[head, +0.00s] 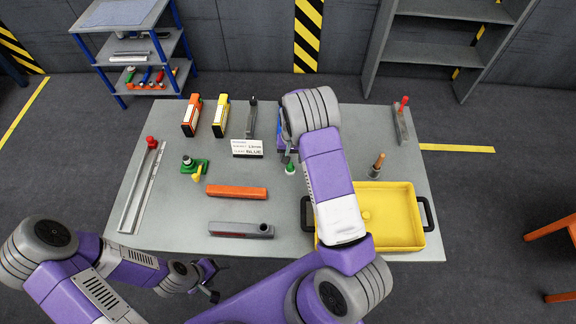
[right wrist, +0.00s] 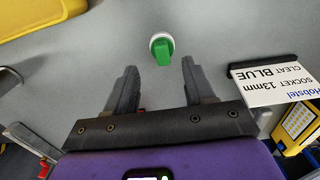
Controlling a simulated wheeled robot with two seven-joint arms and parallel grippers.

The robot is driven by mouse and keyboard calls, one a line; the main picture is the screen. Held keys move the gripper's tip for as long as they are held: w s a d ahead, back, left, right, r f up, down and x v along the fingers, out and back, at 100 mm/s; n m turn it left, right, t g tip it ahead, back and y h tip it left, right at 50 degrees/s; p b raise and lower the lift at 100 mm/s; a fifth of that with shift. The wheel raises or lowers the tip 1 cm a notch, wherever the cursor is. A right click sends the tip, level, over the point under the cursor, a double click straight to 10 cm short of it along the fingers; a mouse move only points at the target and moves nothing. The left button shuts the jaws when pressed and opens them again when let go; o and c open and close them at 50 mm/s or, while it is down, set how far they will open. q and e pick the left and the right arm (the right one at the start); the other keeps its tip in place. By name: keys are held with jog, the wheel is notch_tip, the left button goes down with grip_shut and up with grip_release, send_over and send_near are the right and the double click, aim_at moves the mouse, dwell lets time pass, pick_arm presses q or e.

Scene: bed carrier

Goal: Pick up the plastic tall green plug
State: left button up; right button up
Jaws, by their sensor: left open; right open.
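The green plug (head: 290,169) stands on the grey table (head: 165,215), right of the middle, with a white ring at its base. In the right wrist view the green plug (right wrist: 164,50) is just beyond the fingertips, lined up with the gap between them. My right gripper (right wrist: 160,67) is open and empty, and its fingers do not touch the plug. In the head view my right arm hides most of this gripper. My left gripper (head: 211,282) is open and empty, off the table's front edge.
A label card (head: 247,148) stands left of the plug. A yellow tray (head: 412,216) and a wooden-handled tool (head: 377,165) are to the right. An orange bar (head: 237,192) and a grey block (head: 241,230) lie to the left, near a green-based part (head: 200,166).

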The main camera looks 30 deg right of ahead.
aim_at(290, 165)
jog(key=f, duration=0.5)
jog(key=shift+a+f, duration=0.25)
jog(key=c, duration=0.9)
